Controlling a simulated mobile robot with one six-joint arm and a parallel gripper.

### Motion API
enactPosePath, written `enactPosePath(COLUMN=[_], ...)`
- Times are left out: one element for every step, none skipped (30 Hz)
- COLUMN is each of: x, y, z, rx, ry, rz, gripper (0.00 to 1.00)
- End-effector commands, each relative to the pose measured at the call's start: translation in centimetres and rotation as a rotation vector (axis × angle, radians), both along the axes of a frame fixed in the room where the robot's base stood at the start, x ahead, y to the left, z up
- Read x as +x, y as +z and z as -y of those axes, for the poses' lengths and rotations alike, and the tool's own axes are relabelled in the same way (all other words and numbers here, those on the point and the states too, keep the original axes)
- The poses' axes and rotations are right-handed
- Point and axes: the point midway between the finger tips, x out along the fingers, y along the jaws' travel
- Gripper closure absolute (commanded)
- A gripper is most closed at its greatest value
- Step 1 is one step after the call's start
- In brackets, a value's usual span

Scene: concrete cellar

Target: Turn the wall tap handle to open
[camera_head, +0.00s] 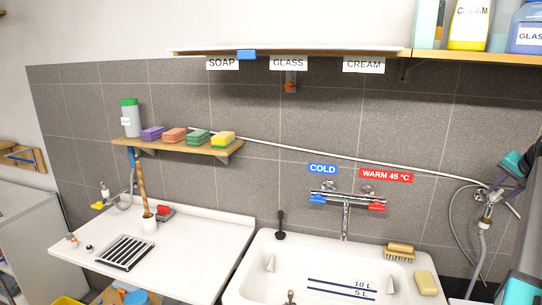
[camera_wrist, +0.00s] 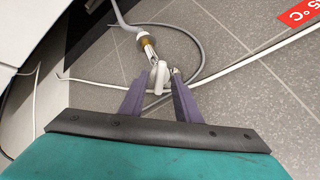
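The wall tap (camera_head: 483,196) is a small metal tap on the tiled wall at the right of the head view, with a grey hose hanging from it. In the wrist view its metal and brass body (camera_wrist: 148,45) shows ahead of my gripper. Its pale handle (camera_wrist: 160,72) lies between my fingertips. My gripper (camera_wrist: 158,78) has purple fingers on a teal body and looks open, one finger on each side of the handle; whether either finger touches it is unclear. In the head view my gripper (camera_head: 497,190) partly covers the tap.
A mixer (camera_head: 346,198) with blue and red levers hangs over the white sink (camera_head: 250,270). A brush (camera_head: 400,253) and a yellow sponge (camera_head: 427,283) lie on its right rim. A thin white pipe (camera_head: 300,154) runs along the wall to the tap.

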Motion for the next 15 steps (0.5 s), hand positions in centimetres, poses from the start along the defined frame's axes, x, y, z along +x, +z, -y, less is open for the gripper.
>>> enactPosePath(x=[-0.02,-0.02,-0.03,-0.04,-0.04,-0.05,-0.05,-0.06,-0.06,-0.07,-0.07,-0.07,-0.08,-0.08,-0.09], y=[0.00,0.00,0.01,0.00,0.00,0.01,0.01,0.01,0.00,0.00,0.00,0.00,0.00,-0.02,-0.03], z=[0.02,0.01,0.02,0.03,0.03,0.04,0.04,0.04,0.05,0.05,0.06,0.07,0.07,0.08,0.09], rx=[0.000,0.000,0.000,0.000,0.000,0.000,0.000,0.000,0.001,0.001,0.000,-0.001,-0.003,-0.005,-0.011], ry=[0.000,0.000,0.000,0.000,0.000,0.000,0.000,0.000,-0.001,-0.001,-0.001,0.000,0.003,0.007,0.015], rz=[0.000,0.000,0.000,0.000,0.000,0.000,0.000,0.000,0.000,0.000,-0.001,-0.001,-0.002,-0.002,-0.004], gripper=[0.70,0.72,0.79,0.84,0.89,0.96,1.00,1.00,1.00,1.00,1.00,1.00,1.00,1.00,1.00])
